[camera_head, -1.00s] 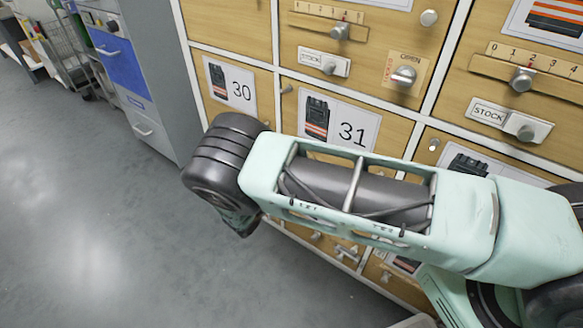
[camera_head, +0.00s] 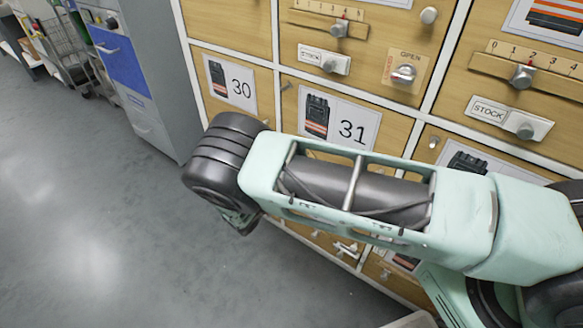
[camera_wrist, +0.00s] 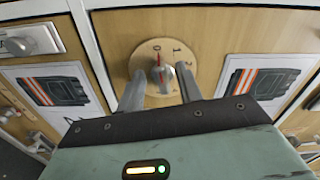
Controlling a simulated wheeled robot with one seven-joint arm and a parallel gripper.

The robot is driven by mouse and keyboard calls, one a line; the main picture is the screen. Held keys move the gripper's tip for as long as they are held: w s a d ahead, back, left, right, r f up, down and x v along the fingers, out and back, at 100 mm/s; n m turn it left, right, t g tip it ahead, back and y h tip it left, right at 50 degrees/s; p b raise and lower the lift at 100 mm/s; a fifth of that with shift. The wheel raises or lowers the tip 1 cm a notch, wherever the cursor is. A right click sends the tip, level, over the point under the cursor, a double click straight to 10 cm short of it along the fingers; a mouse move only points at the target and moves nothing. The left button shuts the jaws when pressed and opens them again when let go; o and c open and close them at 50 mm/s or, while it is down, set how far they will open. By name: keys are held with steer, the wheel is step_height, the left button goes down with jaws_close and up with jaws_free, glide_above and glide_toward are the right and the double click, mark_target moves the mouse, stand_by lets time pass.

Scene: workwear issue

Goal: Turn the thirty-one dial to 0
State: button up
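In the wrist view, a dial with a silver knob (camera_wrist: 162,77) sits on a round wooden plate marked with numbers. Its red pointer line points up, at or very near the 0 mark. My gripper (camera_wrist: 160,88) is open, with one grey finger on each side of the knob. A gap shows on the left; whether the right finger touches is unclear. In the head view, the number 31 card (camera_head: 338,118) shows on a wooden panel. My arm covers the panel's lower part, so the dial and my fingertips are hidden there.
A number 30 card (camera_head: 231,83) is on the panel to the left. Above are a slider (camera_head: 339,28), a STOCK knob (camera_head: 329,64) and an OPEN knob (camera_head: 404,74). A grey cabinet (camera_head: 150,60) stands left. The floor (camera_head: 90,220) before it is clear.

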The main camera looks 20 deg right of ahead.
steer(key=p+v, duration=0.1)
steer(key=v, duration=1.6)
steer(key=shift+a, duration=0.15)
steer(key=shift+s, duration=0.1)
